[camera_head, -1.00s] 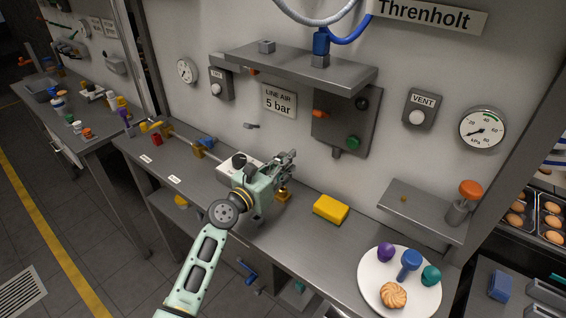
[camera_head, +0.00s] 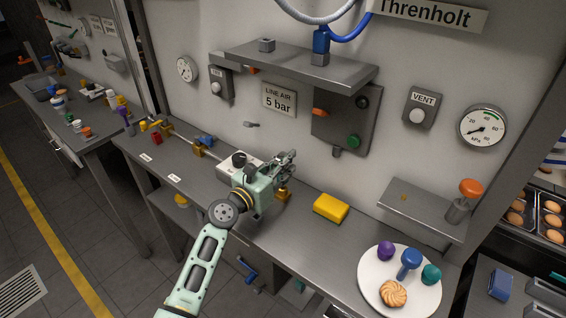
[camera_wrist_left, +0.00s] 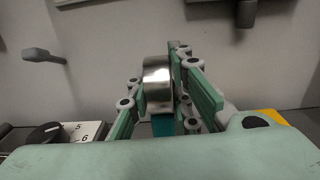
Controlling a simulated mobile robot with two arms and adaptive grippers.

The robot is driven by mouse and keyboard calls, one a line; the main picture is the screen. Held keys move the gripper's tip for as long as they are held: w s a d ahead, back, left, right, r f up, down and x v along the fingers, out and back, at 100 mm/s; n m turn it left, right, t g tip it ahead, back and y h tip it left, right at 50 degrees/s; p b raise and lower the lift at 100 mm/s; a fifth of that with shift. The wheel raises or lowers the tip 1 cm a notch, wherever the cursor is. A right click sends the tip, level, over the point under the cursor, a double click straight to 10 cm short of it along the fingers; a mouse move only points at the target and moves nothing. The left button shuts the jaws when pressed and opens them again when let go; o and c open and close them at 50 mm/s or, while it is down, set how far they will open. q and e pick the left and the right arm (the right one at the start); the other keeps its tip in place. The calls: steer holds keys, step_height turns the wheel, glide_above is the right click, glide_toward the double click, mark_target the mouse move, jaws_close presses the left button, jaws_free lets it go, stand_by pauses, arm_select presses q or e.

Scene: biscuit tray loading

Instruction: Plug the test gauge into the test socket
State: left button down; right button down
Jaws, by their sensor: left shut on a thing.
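My left gripper (camera_head: 284,166) is above the bench in the middle of the head view. In the left wrist view its fingers (camera_wrist_left: 162,88) are shut on a shiny metal round piece (camera_wrist_left: 157,75) with a teal part below it. This looks like the test gauge; its face cannot be seen, and the gripper hides most of it in the head view. The test socket cannot be told for certain. My right gripper is not in view.
A white box with a black knob (camera_head: 239,159) stands left of the gripper. A yellow sponge (camera_head: 330,208) lies to its right. A grey shelf (camera_head: 290,66) and wall panel (camera_head: 347,122) jut out above. A plate (camera_head: 371,277) with several items sits at the front right.

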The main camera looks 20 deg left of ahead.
arm_select(q)
steer(key=shift+f+b, duration=0.95)
steer(key=shift+f, duration=0.4)
steer(key=c, duration=1.5)
jaws_free()
steer(key=v, duration=1.2)
